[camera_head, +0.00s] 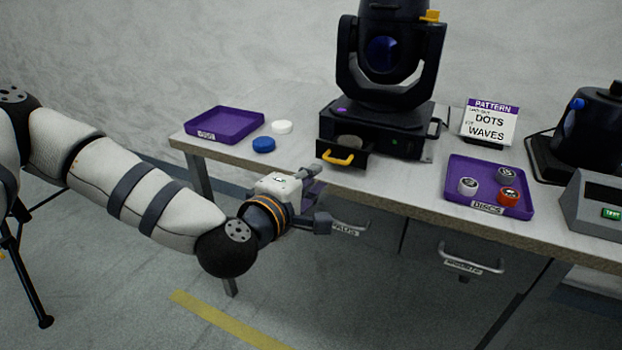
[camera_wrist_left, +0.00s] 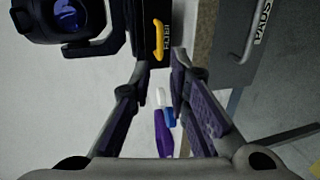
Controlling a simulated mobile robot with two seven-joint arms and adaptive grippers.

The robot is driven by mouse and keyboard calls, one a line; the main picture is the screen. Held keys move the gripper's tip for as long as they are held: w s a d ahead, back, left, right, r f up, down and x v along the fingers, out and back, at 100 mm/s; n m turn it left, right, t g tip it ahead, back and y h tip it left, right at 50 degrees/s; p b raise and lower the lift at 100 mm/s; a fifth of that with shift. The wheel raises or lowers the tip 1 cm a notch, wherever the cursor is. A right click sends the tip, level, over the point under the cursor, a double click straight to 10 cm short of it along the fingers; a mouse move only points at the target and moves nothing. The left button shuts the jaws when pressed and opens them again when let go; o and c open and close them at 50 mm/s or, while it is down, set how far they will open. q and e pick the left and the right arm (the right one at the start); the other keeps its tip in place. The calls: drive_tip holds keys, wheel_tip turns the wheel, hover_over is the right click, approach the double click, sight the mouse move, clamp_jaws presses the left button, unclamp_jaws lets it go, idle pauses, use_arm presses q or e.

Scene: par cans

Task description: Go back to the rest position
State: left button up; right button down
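My left gripper (camera_head: 318,208) is in front of the table's front edge, below the open drawer of the black stage light. In the left wrist view its two fingers (camera_wrist_left: 160,68) stand apart with nothing held between them. The stage light (camera_head: 385,60) stands at the back of the table. Its small drawer (camera_head: 348,146) with a yellow handle (camera_head: 338,159) is pulled out and holds a pale round disc. The handle also shows in the left wrist view (camera_wrist_left: 158,40). My right gripper is in neither view.
An empty purple tray (camera_head: 224,124), a white disc (camera_head: 282,127) and a blue disc (camera_head: 263,145) are at the left. Another purple tray (camera_head: 458,173) holds three discs. A sign (camera_head: 489,122) reads DOTS, WAVES. A grey box (camera_head: 598,205) sits far right. Floor left of the table is mostly clear.

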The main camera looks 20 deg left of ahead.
use_arm(q)
drive_tip(key=shift+s, duration=0.1)
idle(0.3)
